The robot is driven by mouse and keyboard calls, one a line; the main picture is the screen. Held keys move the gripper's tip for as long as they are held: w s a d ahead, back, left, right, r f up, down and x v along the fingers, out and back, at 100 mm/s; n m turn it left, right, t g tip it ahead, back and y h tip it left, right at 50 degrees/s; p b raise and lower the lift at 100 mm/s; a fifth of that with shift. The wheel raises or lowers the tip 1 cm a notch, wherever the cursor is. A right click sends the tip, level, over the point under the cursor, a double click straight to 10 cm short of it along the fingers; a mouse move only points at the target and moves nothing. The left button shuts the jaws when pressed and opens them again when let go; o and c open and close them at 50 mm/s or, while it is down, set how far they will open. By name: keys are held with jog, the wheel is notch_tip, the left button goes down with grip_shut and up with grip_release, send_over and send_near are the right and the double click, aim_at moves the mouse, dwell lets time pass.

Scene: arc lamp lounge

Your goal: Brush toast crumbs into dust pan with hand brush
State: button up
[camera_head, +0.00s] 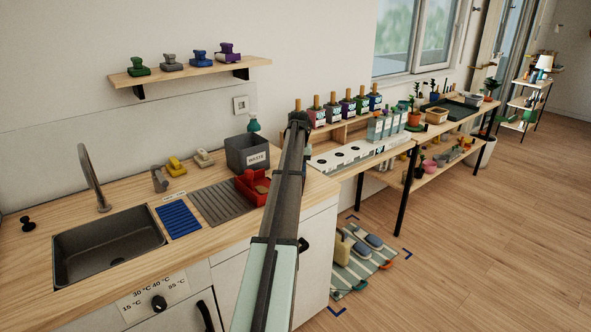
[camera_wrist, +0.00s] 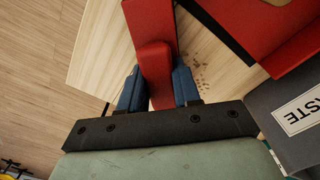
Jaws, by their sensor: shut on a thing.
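My gripper (camera_wrist: 158,82) is shut on the narrow handle of a red hand brush (camera_wrist: 150,22), with one blue finger on each side. The brush's wider head points away from the gripper, over the wooden counter; its bristles are hidden. Small brown toast crumbs (camera_wrist: 201,64) lie scattered on the counter just right of the brush in the wrist view. The red dust pan (camera_wrist: 235,22) lies beyond the crumbs, with a dark strip along its near edge. In the head view the dust pan (camera_head: 248,188) sits on the counter, partly behind my arm, which hides the brush and crumbs.
A grey bin marked WASTE (camera_head: 247,154) stands behind the dust pan; it also shows in the wrist view (camera_wrist: 290,105). A ribbed grey mat (camera_head: 222,203), blue mat (camera_head: 178,220) and sink (camera_head: 108,245) lie left. The counter ends close to the brush, with floor beyond.

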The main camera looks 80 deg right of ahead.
jog(key=shift+s+a, duration=0.5)
jog(key=shift+a, duration=0.1)
jog(key=shift+w+d+r, duration=0.2)
jog(key=shift+w+d, duration=1.2)
jog(key=shift+d, duration=0.1)
jog(key=shift+w+d+f, duration=0.15)
jog(key=shift+w+d, duration=1.15)
jog(key=shift+w+d+f, duration=0.15)
jog(key=shift+w+d, duration=1.1)
jog(key=shift+w+d+f, duration=0.1)
jog(key=shift+w+d, duration=0.15)
jog(key=shift+w, duration=0.1)
jog(key=shift+c, duration=0.4)
notch_tip(320, 180, up, 6)
